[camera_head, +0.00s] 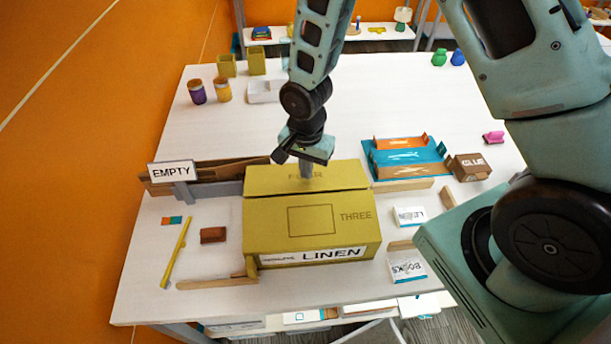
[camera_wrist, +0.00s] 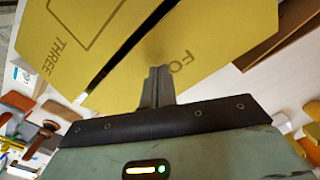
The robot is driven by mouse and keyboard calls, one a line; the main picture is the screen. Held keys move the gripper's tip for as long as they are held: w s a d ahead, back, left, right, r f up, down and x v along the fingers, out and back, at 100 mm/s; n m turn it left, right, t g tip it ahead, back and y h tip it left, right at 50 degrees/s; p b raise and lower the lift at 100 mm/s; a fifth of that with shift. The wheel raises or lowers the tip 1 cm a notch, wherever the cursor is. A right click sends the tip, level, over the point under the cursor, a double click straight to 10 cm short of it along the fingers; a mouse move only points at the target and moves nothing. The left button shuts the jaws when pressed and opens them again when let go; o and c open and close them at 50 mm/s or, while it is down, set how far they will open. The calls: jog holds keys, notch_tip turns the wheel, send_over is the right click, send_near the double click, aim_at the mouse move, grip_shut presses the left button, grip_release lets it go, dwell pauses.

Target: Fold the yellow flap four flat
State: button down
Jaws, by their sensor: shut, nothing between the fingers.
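The yellow box (camera_head: 310,253) with a LINEN label stands on the white table. Its flap three (camera_head: 335,216) lies flat across the top. Flap four (camera_head: 262,180) is at the far side of the top, with a narrow dark gap between it and flap three. In the wrist view flap four (camera_wrist: 205,45) and flap three (camera_wrist: 60,35) show with the dark gap between them. My gripper (camera_head: 306,176) is shut and empty, its tip at flap four, hiding part of its lettering. It also shows in the wrist view (camera_wrist: 158,75); I cannot tell whether it touches.
An EMPTY sign (camera_head: 173,171) stands left of the box, by a brown flat carton. A blue tray (camera_head: 408,158) and a GLUE box (camera_head: 468,167) stand to the right. A yellow stick (camera_head: 174,254) and a brown block (camera_head: 213,235) lie left.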

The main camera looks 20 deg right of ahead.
aim_at(305, 181)
jog(key=shift+f+b, duration=1.3)
jog(key=shift+f, duration=0.3)
jog(key=shift+r, duration=0.1)
dwell(0.4)
jog(key=shift+r+p, duration=2.65)
jog(key=shift+r, duration=0.85)
jog(key=shift+s+a+b, duration=0.1)
jog(key=shift+a+b, duration=0.1)
jog(key=shift+b, duration=0.1)
jog(key=s+a+r+n+b, duration=0.3)
jog(key=s+n+b, duration=0.3)
jog(key=s+n, duration=0.2)
jog(key=s+a+r+n+b, duration=0.3)
jog(key=s+r+n+b, duration=0.2)
jog(key=s+n, duration=0.4)
jog(key=s, duration=0.3)
jog(key=shift+y+b, duration=0.3)
jog(key=shift+b, duration=0.05)
